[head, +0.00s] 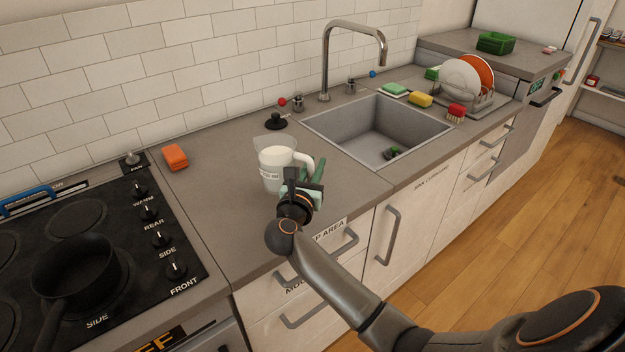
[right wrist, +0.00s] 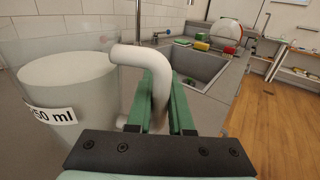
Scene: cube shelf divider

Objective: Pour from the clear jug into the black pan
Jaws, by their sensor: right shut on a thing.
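The clear jug (head: 272,165) stands on the grey counter between the stove and the sink, upright, with pale white contents. Its white handle faces right. I cannot tell whether the jug touches the counter. The black pan (head: 75,272) sits on the front stove burner at the lower left, its handle pointing toward me. My left gripper is out of view.
An orange sponge (head: 175,157) lies on the counter between stove and jug. A black sink plug (head: 276,121) lies behind the jug. The sink (head: 375,130) with its tall tap (head: 326,62) is to the right, then a dish rack (head: 480,103).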

